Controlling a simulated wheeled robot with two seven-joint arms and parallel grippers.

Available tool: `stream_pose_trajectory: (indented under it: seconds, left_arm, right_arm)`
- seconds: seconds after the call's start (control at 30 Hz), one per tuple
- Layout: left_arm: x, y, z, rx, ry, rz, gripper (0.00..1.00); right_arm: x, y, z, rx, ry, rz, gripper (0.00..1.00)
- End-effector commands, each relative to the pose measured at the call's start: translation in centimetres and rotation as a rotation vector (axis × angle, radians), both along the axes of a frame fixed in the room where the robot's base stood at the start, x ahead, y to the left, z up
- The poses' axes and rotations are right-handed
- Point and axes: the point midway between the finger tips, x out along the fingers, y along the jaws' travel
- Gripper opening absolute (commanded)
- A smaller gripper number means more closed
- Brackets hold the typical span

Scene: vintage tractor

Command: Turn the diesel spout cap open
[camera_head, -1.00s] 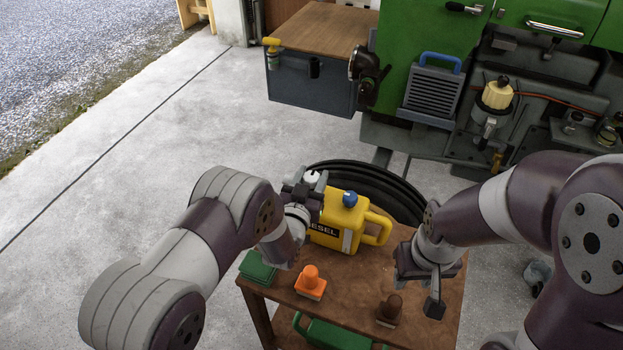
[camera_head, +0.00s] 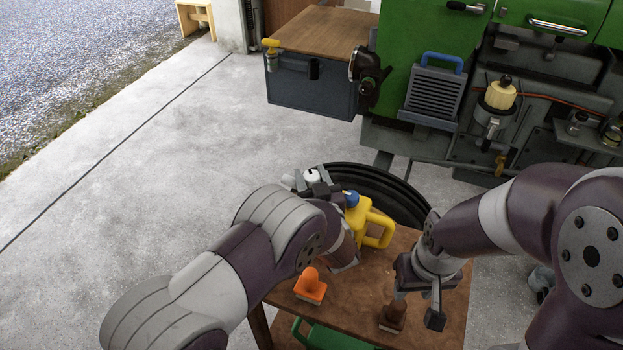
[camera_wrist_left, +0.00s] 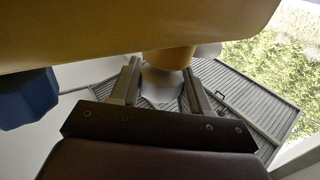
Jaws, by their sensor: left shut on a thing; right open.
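The yellow diesel can (camera_head: 374,229) stands on the small wooden table, with a blue cap (camera_head: 351,198) on top. The blue cap also shows at the left of the left wrist view (camera_wrist_left: 25,98). The white spout cap (camera_head: 312,176) is at the can's far left. My left gripper (camera_head: 308,185) is shut on it; in the left wrist view the pale cap (camera_wrist_left: 162,84) sits between the two fingers (camera_wrist_left: 160,92). My left arm hides most of the can's body and label. My right gripper (camera_head: 418,308) is open and empty above the table's right side.
An orange knobbed block (camera_head: 310,286) and a brown one (camera_head: 393,316) stand on the table (camera_head: 352,288). A black tyre (camera_head: 395,190) lies behind it. The green tractor (camera_head: 405,70) is at the back. The floor to the left is clear.

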Motion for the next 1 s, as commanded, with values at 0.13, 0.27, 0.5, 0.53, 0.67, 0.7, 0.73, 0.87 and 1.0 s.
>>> stream_pose_trajectory:
  seconds: [0.13, 0.27, 0.5, 0.53, 0.67, 0.7, 0.73, 0.87, 1.0]
  left_arm:
    - [-0.1, 0.1, -0.3, 0.002, 0.005, 0.011, 0.16]
    - [-0.1, 0.1, -0.2, 0.002, 0.005, 0.012, 0.16]
    - [-0.1, 0.1, -0.2, 0.002, 0.005, 0.012, 0.66]
    - [-0.1, 0.1, -0.2, 0.002, 0.005, 0.012, 0.68]
    - [0.0, 0.1, -0.2, 0.001, 0.002, 0.011, 0.68]
    - [0.0, 0.1, -0.1, 0.001, 0.002, 0.011, 0.68]
    - [0.0, 0.1, -0.1, 0.001, 0.002, 0.011, 0.68]
    - [-0.5, -0.1, -0.1, 0.000, 0.002, 0.010, 0.68]
    - [-3.4, -1.1, -0.2, 0.002, 0.003, 0.005, 0.68]
  right_arm:
    - [0.0, 0.0, -0.1, 0.000, 0.000, 0.000, 0.43]
    - [0.0, 0.0, -0.1, 0.000, 0.000, 0.000, 0.43]
    - [0.0, 0.0, -0.1, 0.000, 0.000, 0.000, 0.43]
    - [0.0, 0.0, -0.1, 0.000, 0.000, 0.000, 0.43]
    - [0.0, 0.0, -0.1, 0.000, 0.000, 0.000, 0.43]
    - [0.0, 0.0, -0.1, 0.000, 0.000, 0.000, 0.43]
    - [0.0, 0.0, -0.1, 0.000, 0.000, 0.000, 0.43]
    - [0.0, 0.0, -0.1, 0.000, 0.000, 0.000, 0.43]
    - [0.0, 0.0, -0.3, 0.000, 0.000, 0.000, 0.43]
